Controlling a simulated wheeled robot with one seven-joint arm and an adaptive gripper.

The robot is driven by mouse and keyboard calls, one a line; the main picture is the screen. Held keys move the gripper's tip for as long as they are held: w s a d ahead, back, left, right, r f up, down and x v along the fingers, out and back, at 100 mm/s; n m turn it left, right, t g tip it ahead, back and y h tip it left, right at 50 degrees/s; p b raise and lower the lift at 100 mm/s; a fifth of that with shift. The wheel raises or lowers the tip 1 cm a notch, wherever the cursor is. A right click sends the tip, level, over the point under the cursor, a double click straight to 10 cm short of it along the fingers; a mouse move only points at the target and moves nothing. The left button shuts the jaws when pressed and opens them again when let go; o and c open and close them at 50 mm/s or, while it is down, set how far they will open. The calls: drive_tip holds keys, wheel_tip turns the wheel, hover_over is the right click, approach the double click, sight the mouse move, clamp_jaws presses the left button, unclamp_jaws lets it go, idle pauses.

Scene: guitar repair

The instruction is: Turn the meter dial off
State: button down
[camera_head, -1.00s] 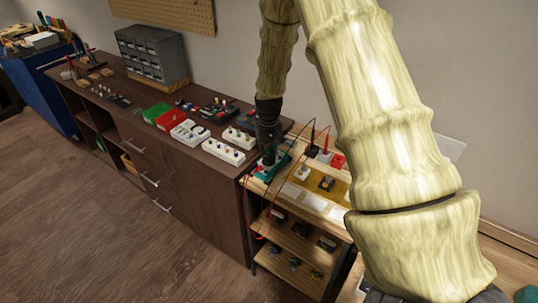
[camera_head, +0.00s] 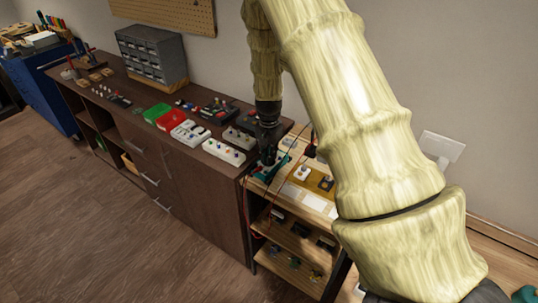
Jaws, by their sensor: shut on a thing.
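The meter (camera_head: 283,167) is a small teal-green case lying at the left end of the light wooden shelf top. My gripper (camera_head: 267,156) is dark and points down onto the meter. It is shut on the meter's dial, which the fingers hide. I cannot read the dial's setting from this view.
A wall outlet (camera_head: 441,147) is at the right.

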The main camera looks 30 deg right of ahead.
drive_tip(key=shift+m, duration=0.5)
drive_tip(key=c, duration=1.5)
unclamp_jaws()
wheel_tip(320, 180, up, 12)
